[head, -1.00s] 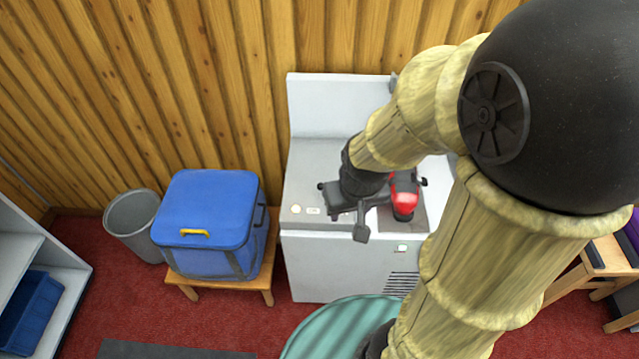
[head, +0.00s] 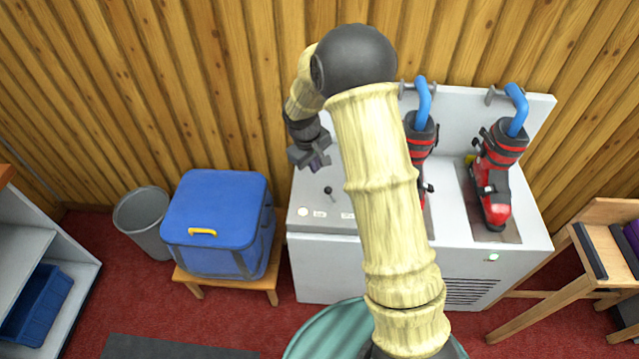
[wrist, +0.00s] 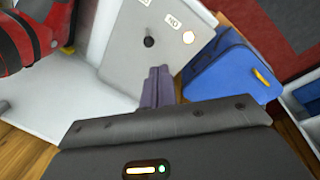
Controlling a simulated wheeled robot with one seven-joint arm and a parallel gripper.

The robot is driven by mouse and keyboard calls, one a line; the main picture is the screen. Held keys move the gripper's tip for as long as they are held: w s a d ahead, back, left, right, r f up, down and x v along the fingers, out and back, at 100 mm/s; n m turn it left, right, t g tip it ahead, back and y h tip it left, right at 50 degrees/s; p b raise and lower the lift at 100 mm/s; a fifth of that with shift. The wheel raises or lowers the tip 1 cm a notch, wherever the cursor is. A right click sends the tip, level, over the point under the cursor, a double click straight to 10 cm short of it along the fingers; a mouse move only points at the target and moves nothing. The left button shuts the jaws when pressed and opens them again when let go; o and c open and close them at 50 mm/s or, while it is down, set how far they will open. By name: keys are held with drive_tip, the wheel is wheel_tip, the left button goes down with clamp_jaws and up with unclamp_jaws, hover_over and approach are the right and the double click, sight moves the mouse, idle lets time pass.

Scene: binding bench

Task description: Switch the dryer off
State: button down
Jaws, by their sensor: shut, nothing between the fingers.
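The dryer is a white cabinet (head: 310,240) against the wood wall, with two red and black boots on blue hoses. A small black lever (head: 328,190) stands on its top at the left, behind two small labels (head: 320,214). The wrist view shows the lever's black knob (wrist: 149,41) beside a label reading ON upside down (wrist: 171,22). I cannot tell which way the lever is set. My gripper (head: 318,160) is shut and empty, above and behind the lever, apart from it. Its fingers (wrist: 158,85) show below the knob in the wrist view.
The right boot (head: 495,190) stands clear; my arm partly hides the left boot (head: 420,140). A pale green light (head: 492,257) shows on the cabinet front. A blue cool box (head: 215,220) on a stool and a grey bin (head: 143,220) stand to the left.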

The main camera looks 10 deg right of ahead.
drive_tip(key=w+a+f+n+h, duration=0.1)
drive_tip(key=w+a+f+n, duration=0.1)
drive_tip(key=w+f, duration=0.5)
drive_tip(key=shift+w+f+n+p, duration=0.15)
drive_tip(key=shift+f+n+p, duration=0.15)
drive_tip(key=shift+f+p, duration=0.15)
drive_tip(key=shift+a+f, duration=0.1)
drive_tip(key=shift+f, duration=0.1)
drive_tip(key=p+x, duration=0.2)
drive_tip(key=x, duration=0.7)
drive_tip(key=shift+f, duration=0.1)
drive_tip(key=shift+d+p, duration=0.3)
drive_tip(key=shift+p, duration=0.2)
drive_tip(key=shift+s+d+r+p, duration=0.3)
drive_tip(key=shift+s+d+p, duration=0.1)
drive_tip(key=shift+s, duration=0.15)
drive_tip(key=shift+s+d+r+p, duration=0.35)
drive_tip(key=shift+s+d+p, duration=0.05)
drive_tip(key=shift+s, duration=0.2)
drive_tip(key=shift+s+d, duration=0.2)
drive_tip(key=shift+s, duration=0.05)
drive_tip(key=shift+a, duration=0.1)
